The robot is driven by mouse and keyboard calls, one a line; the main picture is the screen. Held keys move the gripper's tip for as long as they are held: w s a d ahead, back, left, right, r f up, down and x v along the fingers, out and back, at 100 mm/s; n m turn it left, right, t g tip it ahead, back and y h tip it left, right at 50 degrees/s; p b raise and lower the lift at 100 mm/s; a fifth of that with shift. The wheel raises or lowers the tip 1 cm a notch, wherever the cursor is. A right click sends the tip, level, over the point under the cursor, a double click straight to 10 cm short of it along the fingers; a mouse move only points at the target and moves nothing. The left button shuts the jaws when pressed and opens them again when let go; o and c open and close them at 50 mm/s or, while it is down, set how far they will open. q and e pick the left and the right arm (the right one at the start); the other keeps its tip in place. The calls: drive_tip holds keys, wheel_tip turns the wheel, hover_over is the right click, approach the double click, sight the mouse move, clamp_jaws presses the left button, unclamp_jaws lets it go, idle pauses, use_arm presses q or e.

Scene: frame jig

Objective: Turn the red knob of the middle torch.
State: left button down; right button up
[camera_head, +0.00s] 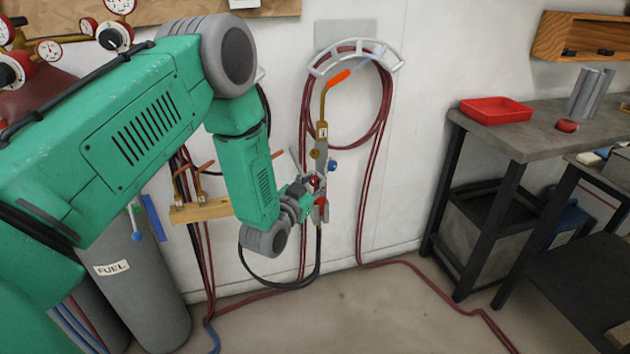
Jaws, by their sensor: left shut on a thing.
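The brass torch (323,130) stands upright in front of the wall, with its bent neck ending in an orange tip (338,78). A pale bluish streak runs up and right from that tip. A red knob (315,181) is low on the torch's left side, and a blue knob (333,166) is on its right. My left gripper (313,188) is at the red knob and shut on it; the fingers partly hide the knob. Copper tips of other torches (200,172) show at a wooden rack (200,210) to the left. My right gripper is not in view.
Dark red hoses (384,120) loop over a white wall hanger (330,60) behind the torch and run down to the floor. Grey fuel cylinders (140,295) stand at left. A workbench (545,140) with a red tray (495,110) is at right. Floor between is mostly clear.

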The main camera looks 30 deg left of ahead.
use_arm(q)
drive_tip(key=c, duration=1.3)
unclamp_jaws()
drive_tip(key=shift+f, duration=0.25)
drive_tip(key=shift+a, duration=0.3)
drive_tip(key=s, duration=0.8)
drive_tip(key=s+d, duration=0.1)
drive_tip(key=s, duration=0.3)
drive_tip(key=shift+f, duration=0.1)
drive_tip(key=shift+d, duration=0.1)
